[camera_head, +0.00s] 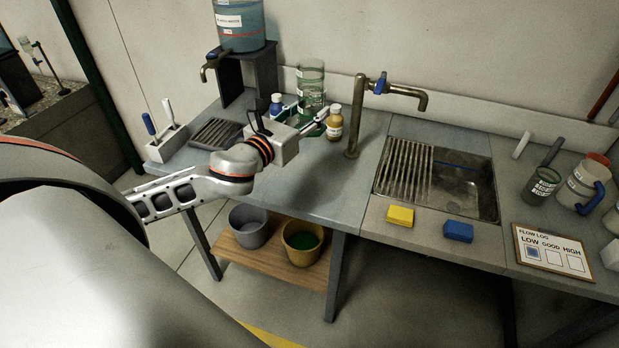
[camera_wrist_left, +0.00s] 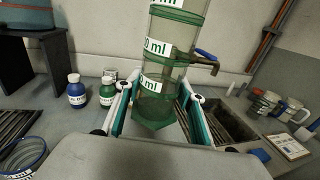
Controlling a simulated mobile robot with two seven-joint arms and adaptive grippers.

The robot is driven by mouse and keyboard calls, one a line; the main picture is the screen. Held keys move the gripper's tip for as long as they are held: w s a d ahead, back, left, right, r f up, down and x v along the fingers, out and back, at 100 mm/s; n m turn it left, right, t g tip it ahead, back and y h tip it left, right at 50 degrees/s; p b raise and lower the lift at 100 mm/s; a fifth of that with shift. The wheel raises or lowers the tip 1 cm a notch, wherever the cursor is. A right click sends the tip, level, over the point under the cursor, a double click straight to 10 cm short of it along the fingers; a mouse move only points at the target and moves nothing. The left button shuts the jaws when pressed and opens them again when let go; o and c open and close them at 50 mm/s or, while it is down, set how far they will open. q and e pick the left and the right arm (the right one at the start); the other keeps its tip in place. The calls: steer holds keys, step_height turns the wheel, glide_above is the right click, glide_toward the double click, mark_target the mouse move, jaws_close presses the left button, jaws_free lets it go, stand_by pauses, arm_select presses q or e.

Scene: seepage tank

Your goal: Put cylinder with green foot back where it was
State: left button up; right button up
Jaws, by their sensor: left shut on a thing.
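The clear cylinder with green foot (camera_head: 312,82) stands up behind my left gripper (camera_head: 317,122) in the head view. In the left wrist view the cylinder (camera_wrist_left: 165,60) has green bands and white ml labels and leans slightly in the picture. Its green foot (camera_wrist_left: 155,108) is between the two fingers of my left gripper (camera_wrist_left: 158,92), which is shut on the cylinder low down. Whether the foot touches the counter cannot be told. My right gripper is not in view.
A blue bottle (camera_head: 277,105) and a yellow bottle (camera_head: 334,122) stand close by the cylinder. A tap (camera_head: 356,115) rises to its right, before the sink (camera_head: 465,185). A water tank (camera_head: 240,25) stands on a dark stand behind left.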

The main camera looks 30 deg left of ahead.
arm_select(q)
step_height(320, 180, down, 19)
steer(key=b, duration=0.2)
steer(key=shift+a+r+b, duration=0.1)
steer(key=shift+b, duration=0.3)
steer(key=shift+f, duration=0.5)
steer(key=o, duration=1.2)
steer(key=shift+f, duration=0.1)
steer(key=shift+o, duration=0.2)
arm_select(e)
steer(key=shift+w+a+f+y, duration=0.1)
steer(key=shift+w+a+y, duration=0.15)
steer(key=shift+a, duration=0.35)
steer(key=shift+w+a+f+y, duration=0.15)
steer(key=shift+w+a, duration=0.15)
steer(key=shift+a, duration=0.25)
